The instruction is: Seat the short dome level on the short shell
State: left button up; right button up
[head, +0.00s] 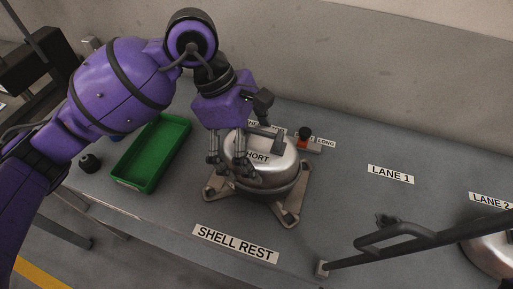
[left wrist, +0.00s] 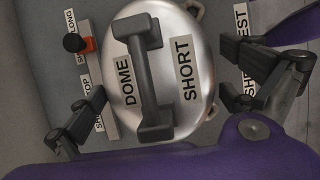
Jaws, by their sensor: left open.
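The short dome (head: 284,150) is a silver lid with a dark bar handle and a SHORT label. It also shows in the left wrist view (left wrist: 205,75), with DOME and SHORT labels. It sits on top of the silver short shell (head: 278,187), which stands on a metal base with splayed feet. The dome looks roughly level, but the seam is partly hidden by my fingers. My left gripper (head: 231,165) is over the dome. Its fingers are spread wide on either side of the handle (left wrist: 149,85) and do not grip it. My right gripper is not in view.
A green tray (head: 117,178) lies left of the shell. A block with an orange and black knob (head: 304,137) stands behind right. A dark bar (head: 420,243) crosses the front right, near another silver vessel (head: 490,250). The bench around LANE 1 (head: 391,174) is mostly clear.

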pick_arm(q)
jog(key=v, duration=1.1)
jog(key=shift+r, duration=0.15)
